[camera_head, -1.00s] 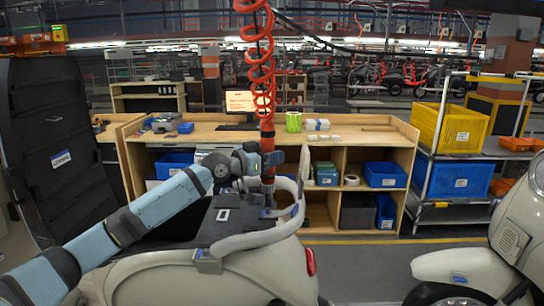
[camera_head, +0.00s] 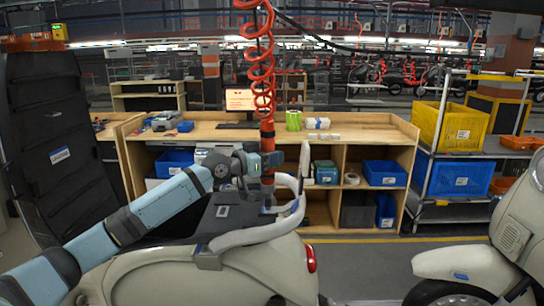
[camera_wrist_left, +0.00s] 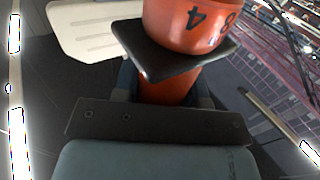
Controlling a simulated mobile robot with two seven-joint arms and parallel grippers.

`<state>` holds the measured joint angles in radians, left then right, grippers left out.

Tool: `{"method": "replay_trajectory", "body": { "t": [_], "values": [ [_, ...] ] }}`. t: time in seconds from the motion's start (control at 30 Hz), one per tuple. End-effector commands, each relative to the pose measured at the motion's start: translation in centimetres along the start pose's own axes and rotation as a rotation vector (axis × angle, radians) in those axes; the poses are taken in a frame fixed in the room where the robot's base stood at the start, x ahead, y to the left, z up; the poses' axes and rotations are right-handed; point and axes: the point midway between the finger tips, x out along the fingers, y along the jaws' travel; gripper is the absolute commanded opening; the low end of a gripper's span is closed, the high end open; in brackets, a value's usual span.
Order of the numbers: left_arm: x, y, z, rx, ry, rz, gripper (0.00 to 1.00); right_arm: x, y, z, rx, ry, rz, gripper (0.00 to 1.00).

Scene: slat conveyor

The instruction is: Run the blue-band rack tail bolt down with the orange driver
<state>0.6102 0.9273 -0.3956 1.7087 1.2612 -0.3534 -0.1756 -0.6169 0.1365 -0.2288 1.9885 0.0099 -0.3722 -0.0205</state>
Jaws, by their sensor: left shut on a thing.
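My left gripper (camera_head: 266,160) is shut on the orange driver (camera_head: 268,140), which hangs upright from a red coiled hose (camera_head: 262,60). In the left wrist view the orange driver body (camera_wrist_left: 190,25) carries dark digits and stands between the black jaw pads. The driver's lower end is over the rear of a cream scooter (camera_head: 255,270), beside a grey tubular rack (camera_head: 255,236). My right gripper is out of view.
A wooden workbench (camera_head: 350,132) with blue bins in its shelves stands behind the scooter. A cart with a yellow crate (camera_head: 455,125) is at the right. Another cream scooter (camera_head: 470,268) stands at the front right. A dark panel (camera_head: 60,165) stands at the left.

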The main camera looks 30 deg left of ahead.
Motion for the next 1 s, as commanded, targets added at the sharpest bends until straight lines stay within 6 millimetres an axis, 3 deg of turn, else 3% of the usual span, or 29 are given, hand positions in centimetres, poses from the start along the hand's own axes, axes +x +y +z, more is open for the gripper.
{"method": "replay_trajectory", "body": {
  "t": [1.0],
  "values": [
    [0.0,-0.06,0.95,-0.002,-0.001,-0.001,0.0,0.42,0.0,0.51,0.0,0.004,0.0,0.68]
  ]
}}
